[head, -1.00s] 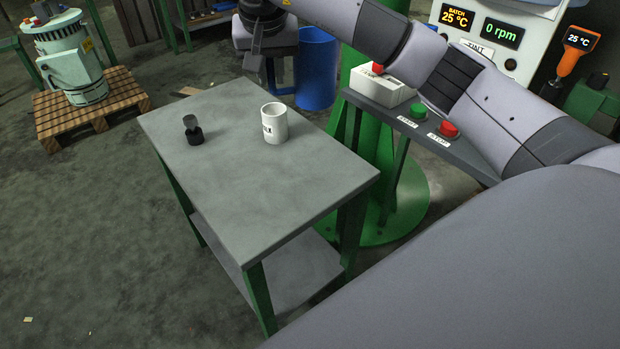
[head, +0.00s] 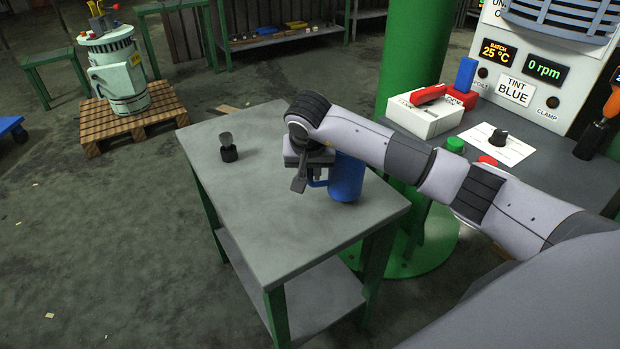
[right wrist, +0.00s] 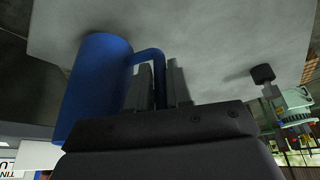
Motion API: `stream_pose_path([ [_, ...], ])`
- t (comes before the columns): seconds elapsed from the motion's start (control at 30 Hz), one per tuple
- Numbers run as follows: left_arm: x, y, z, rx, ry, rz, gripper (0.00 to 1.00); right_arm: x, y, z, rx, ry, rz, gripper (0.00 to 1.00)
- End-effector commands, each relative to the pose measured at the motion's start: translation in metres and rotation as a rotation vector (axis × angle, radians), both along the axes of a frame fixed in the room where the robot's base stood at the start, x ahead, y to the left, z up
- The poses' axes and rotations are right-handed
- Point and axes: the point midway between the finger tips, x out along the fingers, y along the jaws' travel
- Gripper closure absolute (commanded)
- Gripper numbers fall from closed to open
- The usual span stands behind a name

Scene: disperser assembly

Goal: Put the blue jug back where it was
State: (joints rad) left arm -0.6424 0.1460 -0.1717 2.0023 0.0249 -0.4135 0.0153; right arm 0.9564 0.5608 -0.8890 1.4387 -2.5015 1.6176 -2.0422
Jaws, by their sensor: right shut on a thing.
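The blue jug (head: 347,178) is upright at the table's right side in the head view. It is at or just above the grey tabletop (head: 265,210); I cannot tell whether its base touches. My right gripper (head: 301,180) is left of the jug, shut on its handle. In the right wrist view the jug body (right wrist: 98,85) is left of the fingers (right wrist: 162,85), and the handle (right wrist: 150,56) runs to them. The forearm hides part of the jug's upper side in the head view. My left gripper is not in view.
A small dark-based object (head: 228,153) stands at the table's far left. The table's front part is clear. A green column (head: 408,75) and a control shelf with a white box (head: 425,116) and green button (head: 455,145) are at the right.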

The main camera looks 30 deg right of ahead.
Motion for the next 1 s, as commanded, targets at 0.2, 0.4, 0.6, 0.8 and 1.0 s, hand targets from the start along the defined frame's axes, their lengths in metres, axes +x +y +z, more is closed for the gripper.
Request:
stream_pose_path([
  [0.2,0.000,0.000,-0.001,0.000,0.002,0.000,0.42,0.000,0.000,-0.025,0.000,0.000,0.001,1.00],
  [0.4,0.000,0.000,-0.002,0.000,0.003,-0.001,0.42,0.000,0.000,-0.025,-0.001,-0.001,0.001,1.00],
  [0.6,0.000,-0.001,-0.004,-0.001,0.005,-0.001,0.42,0.000,0.000,-0.027,0.000,0.000,0.000,0.57],
  [0.8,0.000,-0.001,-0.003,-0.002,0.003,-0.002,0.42,0.000,0.000,-0.027,0.000,0.000,0.001,0.55],
  [1.0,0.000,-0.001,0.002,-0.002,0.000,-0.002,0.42,0.000,0.000,-0.022,-0.001,0.002,0.001,0.55],
])
